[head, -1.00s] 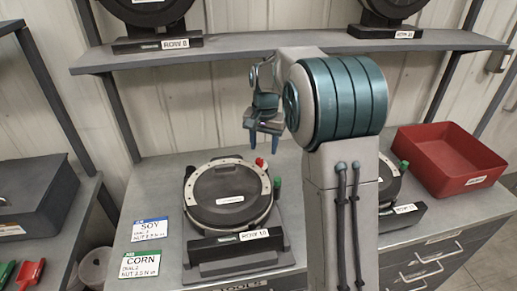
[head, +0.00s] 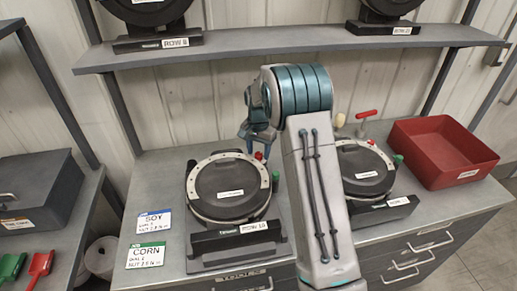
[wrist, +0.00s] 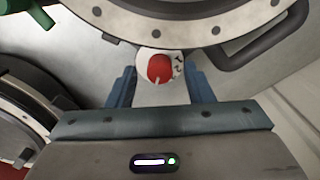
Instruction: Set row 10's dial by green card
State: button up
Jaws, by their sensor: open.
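The row 10 meter (head: 230,190) is a round black unit with a pale bolted rim, standing on the bench. Its label (head: 253,227) is on the front base. Its dial, a red knob on a white marked disc (wrist: 160,68), shows in the wrist view and at the rim's upper right in the head view (head: 258,156). The green-topped CORN card (head: 146,255) lies left of the meter; its small print is hard to read. My gripper (head: 260,145) is open at the dial. In the wrist view its fingers (wrist: 160,90) stand either side of the knob, apart from it.
The blue-topped SOY card (head: 153,223) lies behind the CORN card. A second meter (head: 362,170) with a green knob stands to the right, beyond my arm. A red bin (head: 440,152) is farther right. A shelf (head: 280,45) with more meters runs above.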

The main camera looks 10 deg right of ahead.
jog(key=shift+f, duration=0.2)
jog(key=c, duration=1)
jog(key=shift+n+b, duration=0.35)
jog(key=shift+n, duration=0.05)
jog(key=n+b, duration=0.2)
jog(key=n, duration=0.1)
jog(key=shift+f, duration=0.1)
jog(key=n+b, duration=0.1)
jog(key=n, duration=0.4)
jog(key=shift+b, duration=0.4)
jog(key=n, duration=0.4)
jog(key=shift+n+b, duration=0.35)
jog(key=shift+n, duration=2.15)
